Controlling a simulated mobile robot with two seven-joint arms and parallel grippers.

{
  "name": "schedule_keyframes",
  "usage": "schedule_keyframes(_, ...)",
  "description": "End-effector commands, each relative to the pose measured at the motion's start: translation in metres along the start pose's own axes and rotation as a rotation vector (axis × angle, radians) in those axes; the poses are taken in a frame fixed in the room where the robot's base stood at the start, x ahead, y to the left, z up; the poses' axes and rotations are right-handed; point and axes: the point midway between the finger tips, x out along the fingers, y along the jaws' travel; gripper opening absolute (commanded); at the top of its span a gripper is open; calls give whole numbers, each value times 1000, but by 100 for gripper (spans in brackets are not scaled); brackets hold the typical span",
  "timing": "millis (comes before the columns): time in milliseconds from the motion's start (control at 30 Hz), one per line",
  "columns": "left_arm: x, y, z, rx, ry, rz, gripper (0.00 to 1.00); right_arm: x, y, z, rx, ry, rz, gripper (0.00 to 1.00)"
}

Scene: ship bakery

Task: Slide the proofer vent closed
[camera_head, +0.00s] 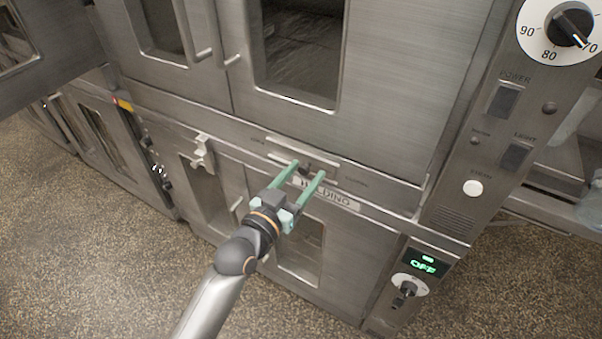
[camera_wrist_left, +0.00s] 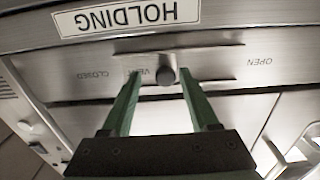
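The proofer vent is a narrow metal slide plate (camera_head: 325,162) above the HOLDING label, on the front rail between the upper and lower doors. Its small dark round knob (camera_wrist_left: 166,76) sits near the middle of the plate in the left wrist view, by the word VENT. That view is upside down, with CLOSED on its left and OPEN on its right. My left gripper (camera_head: 308,168) has its two green fingers apart, one on each side of the knob. In the wrist view the fingers (camera_wrist_left: 160,74) show gaps to the knob. My right gripper is not in view.
Upper doors with handles (camera_head: 231,59) stand above the rail. A latch (camera_head: 202,151) sticks out on the left. The control panel with a temperature dial (camera_head: 570,24) is at right, and a display (camera_head: 424,263) reads OFF lower down. Speckled floor (camera_head: 80,250) is clear at left.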

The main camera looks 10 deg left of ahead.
Motion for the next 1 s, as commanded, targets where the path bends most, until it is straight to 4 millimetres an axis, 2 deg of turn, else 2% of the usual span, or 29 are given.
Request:
schedule_keyframes(233,-1,-2,-1,2,2,-3,60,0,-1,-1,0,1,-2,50)
schedule_keyframes(367,-11,-2,0,3,1,-3,60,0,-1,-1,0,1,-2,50)
schedule_keyframes(800,-92,-1,2,2,-2,-2,60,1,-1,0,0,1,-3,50)
schedule_keyframes(1000,-116,0,1,1,-1,-1,60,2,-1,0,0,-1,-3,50)
